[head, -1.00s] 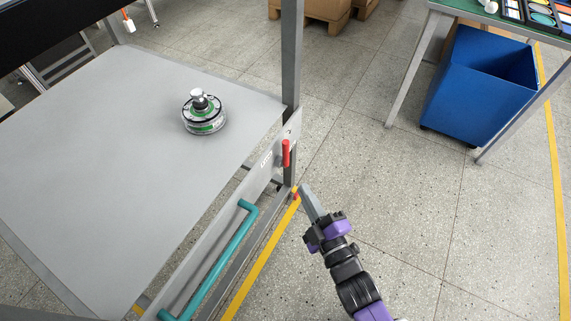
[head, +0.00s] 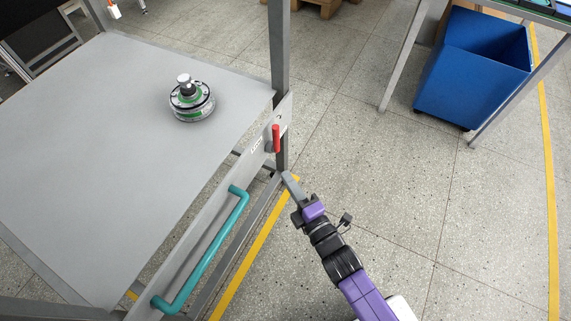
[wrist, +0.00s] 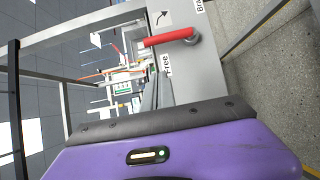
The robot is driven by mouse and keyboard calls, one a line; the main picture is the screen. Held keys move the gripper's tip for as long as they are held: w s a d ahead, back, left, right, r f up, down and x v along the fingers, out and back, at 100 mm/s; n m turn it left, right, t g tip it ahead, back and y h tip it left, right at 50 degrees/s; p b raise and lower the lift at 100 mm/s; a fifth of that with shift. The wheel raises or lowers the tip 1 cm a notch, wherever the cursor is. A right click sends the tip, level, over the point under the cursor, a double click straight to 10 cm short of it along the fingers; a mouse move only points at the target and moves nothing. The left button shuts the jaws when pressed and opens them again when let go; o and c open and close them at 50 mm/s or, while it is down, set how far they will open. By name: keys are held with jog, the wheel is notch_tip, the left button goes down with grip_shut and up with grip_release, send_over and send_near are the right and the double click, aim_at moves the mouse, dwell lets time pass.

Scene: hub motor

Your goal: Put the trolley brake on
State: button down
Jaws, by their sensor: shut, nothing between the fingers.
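The trolley (head: 120,150) has a grey top and stands at the left in the head view. Its red brake lever (head: 276,138) is on the side panel near the right corner post and points up there. In the wrist view the red lever (wrist: 169,38) lies across the picture, its handle end towards the "Free" label (wrist: 167,64). Part of a "Brake" label (wrist: 199,6) shows at the top edge. My gripper (head: 287,177) is shut and empty, just below and right of the lever, apart from it. Its fingertips are hidden in the wrist view.
A hub motor (head: 191,101) sits on the trolley top. A teal handle (head: 207,250) runs along the panel. The corner post (head: 280,60) rises beside the lever. A blue bin (head: 470,75) stands at the upper right.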

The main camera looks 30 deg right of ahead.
aim_at(278, 145)
jog(key=shift+w+d+p, duration=0.15)
jog(key=shift+w+d, duration=0.25)
jog(key=shift+w, duration=1.55)
jog(key=shift+w+d+p, duration=0.1)
jog(key=shift+w+d, duration=0.25)
jog(key=shift+w, duration=1.65)
jog(key=shift+w+d+p, duration=0.15)
jog(key=shift+w+d, duration=0.25)
jog(key=shift+w, duration=1.55)
jog(key=shift+r+p, duration=0.15)
jog(key=shift+p, duration=0.2)
